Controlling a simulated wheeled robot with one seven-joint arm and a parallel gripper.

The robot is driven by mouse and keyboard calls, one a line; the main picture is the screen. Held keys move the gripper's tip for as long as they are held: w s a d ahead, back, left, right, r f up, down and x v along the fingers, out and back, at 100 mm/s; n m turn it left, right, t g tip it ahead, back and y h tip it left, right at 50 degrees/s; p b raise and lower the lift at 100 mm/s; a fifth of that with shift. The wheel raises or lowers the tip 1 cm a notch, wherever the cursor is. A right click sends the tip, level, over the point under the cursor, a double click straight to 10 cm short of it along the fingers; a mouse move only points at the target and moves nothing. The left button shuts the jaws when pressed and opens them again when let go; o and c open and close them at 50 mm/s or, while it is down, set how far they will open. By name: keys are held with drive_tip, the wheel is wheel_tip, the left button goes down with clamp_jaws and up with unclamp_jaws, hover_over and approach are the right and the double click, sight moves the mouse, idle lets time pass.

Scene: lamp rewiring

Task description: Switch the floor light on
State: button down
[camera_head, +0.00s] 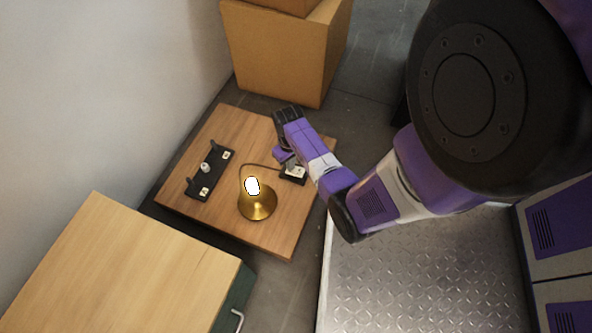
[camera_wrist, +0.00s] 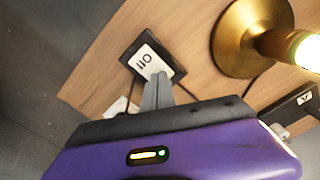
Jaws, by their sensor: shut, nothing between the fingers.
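The brass lamp (camera_head: 257,206) stands upright on a low wooden table (camera_head: 190,190), and its bulb (camera_head: 252,186) looks bright white. The wrist view also shows the lamp base (camera_wrist: 235,40) and a glowing bulb (camera_wrist: 308,50) at the right. A black switch box with a white marked face (camera_wrist: 150,60) lies on the table to the left of the lamp in that view. It also shows in the head view (camera_head: 298,176), partly behind my arm. My gripper (camera_wrist: 160,80) is shut and empty, with its fingertips at the switch's white face. I cannot tell whether they touch it.
A black holder (camera_head: 205,186) with two posts and a small white piece lies left of the lamp. A cord runs from the lamp to the switch box. A cardboard box (camera_head: 275,60) stands behind the table, and a wooden-topped cabinet (camera_head: 120,265) stands in front.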

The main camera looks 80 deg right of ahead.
wheel_tip(320, 180, up, 6)
drive_tip(key=p, duration=0.6)
drive_tip(key=shift+r+p, duration=0.25)
drive_tip(key=shift+p, duration=0.1)
idle(0.3)
